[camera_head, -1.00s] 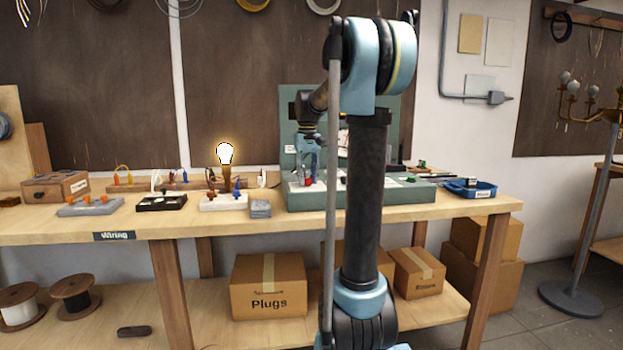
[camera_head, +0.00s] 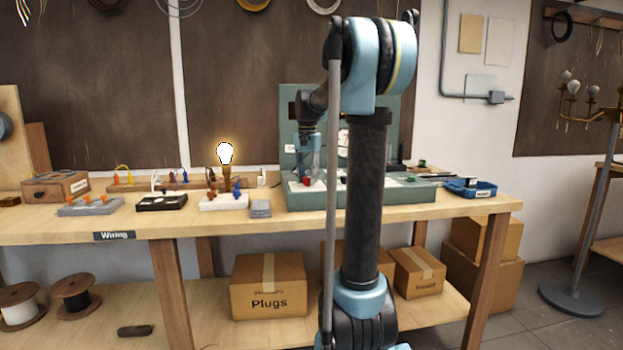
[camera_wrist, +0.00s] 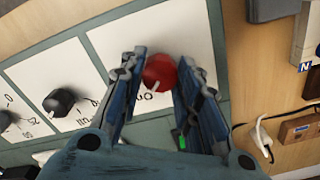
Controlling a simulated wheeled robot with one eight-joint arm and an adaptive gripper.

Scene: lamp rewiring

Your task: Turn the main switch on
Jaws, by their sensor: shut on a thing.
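The main switch is a round red knob (camera_wrist: 160,73) with a white mark, on a white plate lettered "On" in the wrist view. In the head view the red knob (camera_head: 307,181) shows small on the base of the grey-green panel (camera_head: 292,202). My gripper (camera_wrist: 161,78) has its two blue fingers on either side of the red knob, shut on it. In the head view my gripper (camera_head: 306,168) points down over the knob. The lettering is partly hidden by the fingers. A light bulb (camera_head: 225,154) left of the panel glows.
A black knob (camera_wrist: 59,102) sits on the neighbouring plate. A grey block (camera_head: 260,208), a white terminal block (camera_head: 222,202) and a black block (camera_head: 161,202) stand left of the panel. A blue tray (camera_head: 470,188) lies to its right.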

